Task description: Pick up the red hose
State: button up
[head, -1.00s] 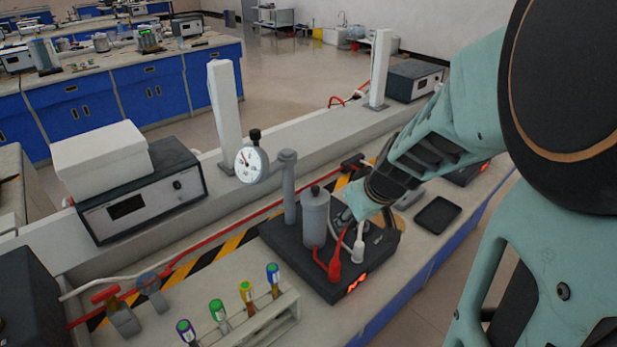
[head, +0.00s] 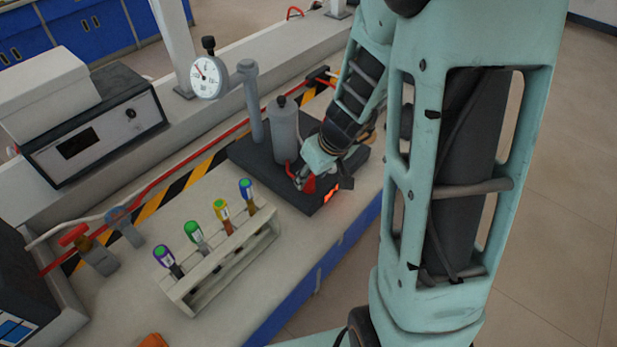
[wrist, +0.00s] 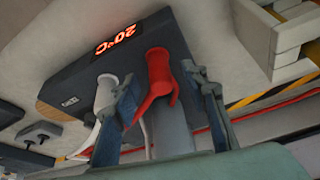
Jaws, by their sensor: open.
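The red hose (wrist: 158,72) has a thick red end that stands on the dark heater unit (wrist: 75,75) with the glowing 20°C display. In the head view the red hose (head: 308,185) shows beside the unit's display, partly covered by my gripper (head: 306,172). In the wrist view my gripper (wrist: 160,80) is open, with one finger on each side of the red end. Whether either finger touches it I cannot tell. The white hose end (wrist: 106,92) stands just left of the left finger.
A grey cylinder (head: 283,128) and a dial gauge (head: 208,78) stand behind my gripper. A tube rack (head: 225,260) with several capped tubes is at the front left. A long red line (head: 190,165) runs along the bench.

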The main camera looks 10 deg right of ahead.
jog(key=shift+b+x, duration=0.3)
jog(key=shift+x, duration=0.9)
grip_shut()
jog(key=shift+r, duration=0.15)
